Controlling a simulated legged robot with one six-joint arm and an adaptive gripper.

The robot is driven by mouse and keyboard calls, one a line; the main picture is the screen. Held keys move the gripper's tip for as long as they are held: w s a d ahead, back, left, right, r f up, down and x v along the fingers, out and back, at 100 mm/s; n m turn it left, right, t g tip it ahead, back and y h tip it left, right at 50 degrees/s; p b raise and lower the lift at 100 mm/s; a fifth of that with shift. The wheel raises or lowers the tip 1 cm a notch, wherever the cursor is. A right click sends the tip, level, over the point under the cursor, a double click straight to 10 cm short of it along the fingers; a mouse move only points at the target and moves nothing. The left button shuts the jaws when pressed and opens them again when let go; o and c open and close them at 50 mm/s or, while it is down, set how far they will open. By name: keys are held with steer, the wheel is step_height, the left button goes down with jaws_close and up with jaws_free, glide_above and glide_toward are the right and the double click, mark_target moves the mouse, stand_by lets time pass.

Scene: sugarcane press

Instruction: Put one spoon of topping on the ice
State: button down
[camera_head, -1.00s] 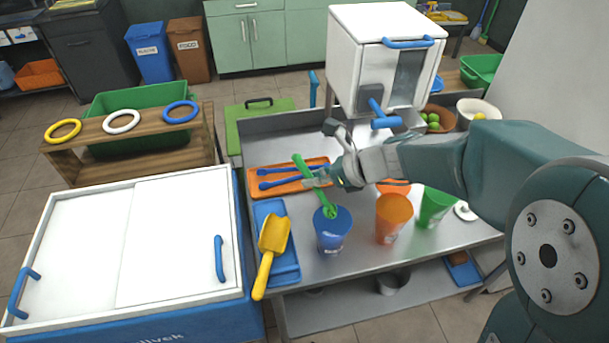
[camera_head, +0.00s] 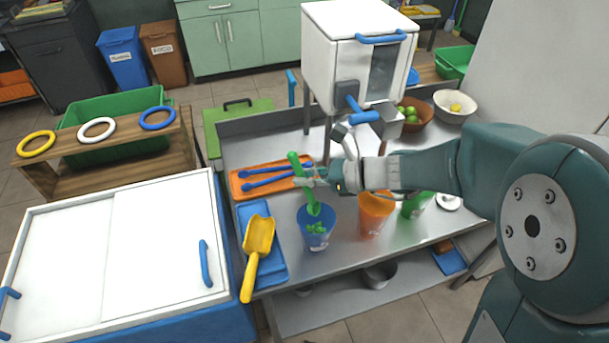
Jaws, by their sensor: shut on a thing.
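My gripper (camera_head: 308,178) is shut on a green spoon (camera_head: 300,172) near the upper part of its handle. The spoon is steeply tilted, with its bowl end down at the mouth of a blue cup (camera_head: 316,242). Small green pieces of topping (camera_head: 316,228) show at the cup, just below the spoon's bowl. Whether they lie inside or are falling is hard to tell. Ice inside the cup cannot be made out.
An orange tray (camera_head: 240,189) holds blue spoons (camera_head: 268,181). A yellow scoop (camera_head: 258,245) lies on a blue tray (camera_head: 272,272). A white machine (camera_head: 345,45) with a blue handle stands behind my gripper. A white chest (camera_head: 110,250) fills the left.

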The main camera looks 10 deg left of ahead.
steer(key=a+h, duration=0.3)
steer(key=h, duration=0.1)
steer(key=shift+w+a+r+m+g, duration=0.2)
steer(key=shift+w+r+m+g, duration=0.1)
steer(key=shift+w, duration=0.1)
steer(key=a+h, duration=0.1)
steer(key=h, duration=0.1)
steer(key=a+h, duration=0.1)
steer(key=h, duration=0.1)
steer(key=shift+w+a+f+g, duration=0.3)
